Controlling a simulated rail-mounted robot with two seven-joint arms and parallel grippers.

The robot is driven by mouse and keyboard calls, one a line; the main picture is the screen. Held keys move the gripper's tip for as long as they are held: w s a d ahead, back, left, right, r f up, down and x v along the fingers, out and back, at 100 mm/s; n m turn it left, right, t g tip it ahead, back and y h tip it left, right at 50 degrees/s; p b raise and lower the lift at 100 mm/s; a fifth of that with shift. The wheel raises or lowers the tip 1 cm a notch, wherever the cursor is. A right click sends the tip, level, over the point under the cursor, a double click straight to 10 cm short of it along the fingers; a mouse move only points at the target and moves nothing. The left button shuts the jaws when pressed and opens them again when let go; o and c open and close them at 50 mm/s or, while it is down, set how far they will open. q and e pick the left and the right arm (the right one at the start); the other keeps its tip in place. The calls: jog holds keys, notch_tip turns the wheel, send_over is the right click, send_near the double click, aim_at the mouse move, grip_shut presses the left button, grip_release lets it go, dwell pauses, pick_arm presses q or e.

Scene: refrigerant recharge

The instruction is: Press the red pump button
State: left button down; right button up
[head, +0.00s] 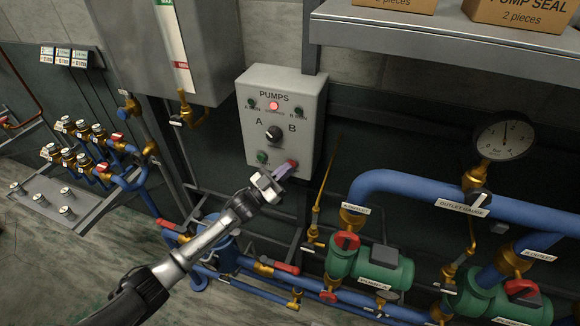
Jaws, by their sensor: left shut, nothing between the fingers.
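The grey pump control box (310,112), labelled PUMPS, hangs on the wall near the middle of the head view. The red pump button (293,163) is at its lower right, partly hidden by my gripper. A green button (263,157) is at its lower left. A black selector knob (273,133) sits between the letters A and B. A red lamp (273,105) glows near the top. My left gripper (284,170) is shut and empty, its tips at the red button in the picture; I cannot tell whether they touch it. My right gripper is out of view.
A grey shelf (440,40) with cardboard boxes (515,14) juts out at upper right. Blue pipes (400,182), green pumps (375,268) and a pressure gauge (503,136) fill the right. Brass valves (83,131) stand at left. A thin yellow pipe (326,190) rises right of the gripper.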

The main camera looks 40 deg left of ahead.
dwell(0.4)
pick_arm(q)
jog(key=shift+s+d+p, duration=0.3)
jog(key=shift+s+p, duration=0.45)
jog(key=shift+s, duration=0.1)
jog(key=s+p, duration=0.1)
jog(key=s+d+p, duration=0.1)
jog(key=s, duration=0.1)
jog(key=s+p, duration=0.1)
jog(key=shift+s+d, duration=0.25)
jog(key=shift+s, duration=0.1)
dwell(0.7)
